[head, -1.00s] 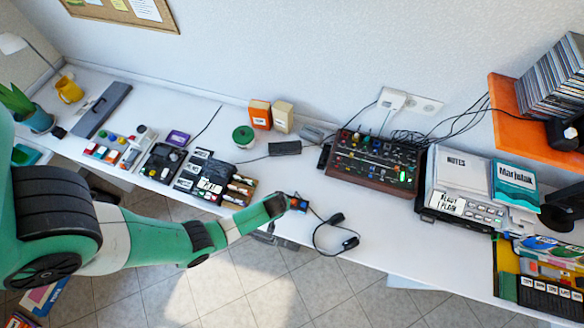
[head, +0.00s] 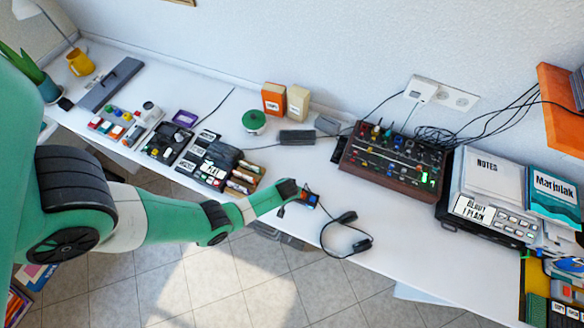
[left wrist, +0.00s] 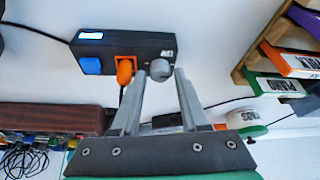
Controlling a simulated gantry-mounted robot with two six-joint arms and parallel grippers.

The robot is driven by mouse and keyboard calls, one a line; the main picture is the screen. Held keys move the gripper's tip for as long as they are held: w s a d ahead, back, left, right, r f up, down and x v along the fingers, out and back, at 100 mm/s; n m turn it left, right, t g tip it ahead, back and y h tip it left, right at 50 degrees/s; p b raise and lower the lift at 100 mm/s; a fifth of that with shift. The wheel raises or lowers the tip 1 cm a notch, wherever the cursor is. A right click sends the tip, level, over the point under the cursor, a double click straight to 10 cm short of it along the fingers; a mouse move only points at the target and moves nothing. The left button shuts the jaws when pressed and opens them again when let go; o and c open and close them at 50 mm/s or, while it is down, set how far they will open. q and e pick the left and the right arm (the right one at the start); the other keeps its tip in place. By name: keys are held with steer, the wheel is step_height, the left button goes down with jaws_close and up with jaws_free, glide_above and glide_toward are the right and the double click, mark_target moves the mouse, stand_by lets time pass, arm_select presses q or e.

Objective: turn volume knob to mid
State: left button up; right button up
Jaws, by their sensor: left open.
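A small black box (left wrist: 128,57) lies near the front edge of the white table. In the left wrist view it carries a lit display, a blue button (left wrist: 89,66), an orange control (left wrist: 124,70) and a round grey knob (left wrist: 160,69). A white label beside the knob is too small to read surely. In the head view the box (head: 309,199) is partly hidden by my left gripper (head: 291,192). In the wrist view my left gripper (left wrist: 156,82) is open, its fingertips close to the knob and on either side of it. I cannot tell whether they touch it. My right gripper is not in view.
Headphones (head: 345,238) lie right of the box, their cable running towards it. A wooden rack of labelled cases (head: 243,180) stands close on the left. A mixer (head: 395,163) stands behind to the right. The table between box and mixer is clear.

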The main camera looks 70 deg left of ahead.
arm_select(q)
steer(key=shift+f, duration=0.2)
jaws_close()
